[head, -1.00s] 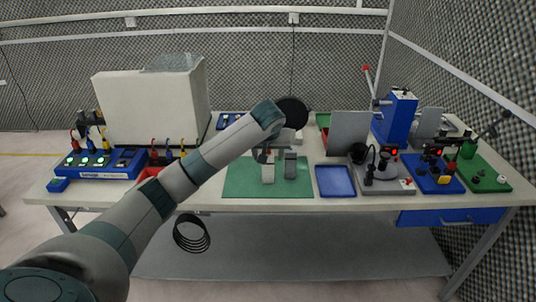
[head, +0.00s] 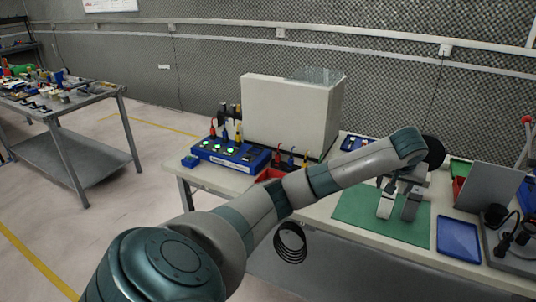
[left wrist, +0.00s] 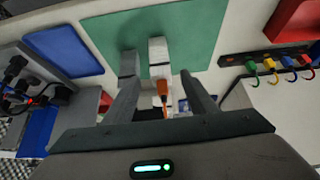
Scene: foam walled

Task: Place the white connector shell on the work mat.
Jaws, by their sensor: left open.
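The green work mat (head: 352,213) lies on the bench. A white upright piece, which I take for the white connector shell (head: 384,206), is at the mat, with a grey block (head: 411,206) close to its right. My left gripper (head: 399,188) is low over the mat at these pieces. In the left wrist view its fingers (left wrist: 160,75) are open, and the white shell (left wrist: 157,52) shows between and beyond the tips. An orange piece (left wrist: 162,88) is in line with it. The fingers hide part of the contact area. My right gripper is out of view.
The blue tray (head: 459,240) is right of the mat. A grey panel (head: 487,189) stands behind it. The blue box with lit buttons and plugs (head: 230,154) and a big white case (head: 288,112) are to the left. Bare mat lies around the pieces.

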